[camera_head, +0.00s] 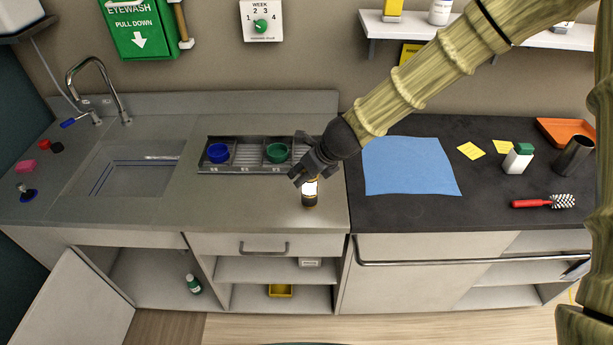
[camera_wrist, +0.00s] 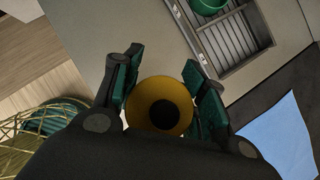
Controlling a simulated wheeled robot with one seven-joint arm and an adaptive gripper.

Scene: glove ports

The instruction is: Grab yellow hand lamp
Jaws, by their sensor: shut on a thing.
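A metal rack (camera_head: 240,160) with a blue bowl (camera_head: 218,153) and a green bowl (camera_head: 277,152) lies just behind the lamp. A blue sheet (camera_head: 410,166) lies on the dark counter to the right. A sink (camera_head: 125,170) is at the left.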

